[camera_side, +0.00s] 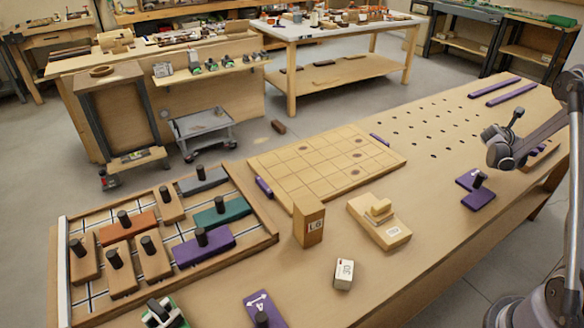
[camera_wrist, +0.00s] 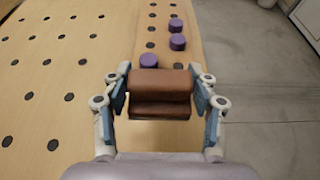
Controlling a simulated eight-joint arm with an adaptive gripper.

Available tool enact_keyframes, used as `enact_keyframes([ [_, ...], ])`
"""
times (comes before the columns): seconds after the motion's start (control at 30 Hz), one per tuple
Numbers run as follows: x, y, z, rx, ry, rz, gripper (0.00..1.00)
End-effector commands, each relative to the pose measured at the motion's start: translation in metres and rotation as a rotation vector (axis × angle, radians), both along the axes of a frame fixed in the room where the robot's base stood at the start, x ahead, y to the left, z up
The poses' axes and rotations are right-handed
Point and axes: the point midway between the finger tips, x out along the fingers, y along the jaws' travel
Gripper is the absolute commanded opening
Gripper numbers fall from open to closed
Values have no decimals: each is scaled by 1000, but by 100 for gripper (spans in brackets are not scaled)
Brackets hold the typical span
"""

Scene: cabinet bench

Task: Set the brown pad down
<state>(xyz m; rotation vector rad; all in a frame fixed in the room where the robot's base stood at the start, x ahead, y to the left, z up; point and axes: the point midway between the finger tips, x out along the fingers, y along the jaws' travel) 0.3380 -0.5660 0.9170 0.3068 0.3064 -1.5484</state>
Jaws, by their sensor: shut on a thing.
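The brown pad (camera_wrist: 160,82) is between the two fingers of my gripper (camera_wrist: 161,92) in the wrist view. It looks like a rounded brown block with a second brown layer below it. My gripper is shut on it, with one finger against each end. The pad is over the wooden bench (camera_wrist: 70,95), near its right edge. I cannot tell whether its underside touches the bench. In the side view my arm comes in at the right, and the pad in my gripper cannot be made out clearly there.
Purple round pegs (camera_wrist: 149,60) stand just beyond the pad, with others (camera_wrist: 177,41) farther off. The bench has rows of dark holes and is otherwise clear on the left. Floor (camera_wrist: 260,90) lies beyond its edge. A purple piece (camera_side: 477,190) lies on the bench in the side view.

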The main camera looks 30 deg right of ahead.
Motion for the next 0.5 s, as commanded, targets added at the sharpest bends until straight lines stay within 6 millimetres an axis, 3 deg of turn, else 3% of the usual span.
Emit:
enact_keyframes([
  [0.3,62,7,-37,-1,1,1,23],
  [0.5,81,9,-49,-1,-1,-1,23],
])
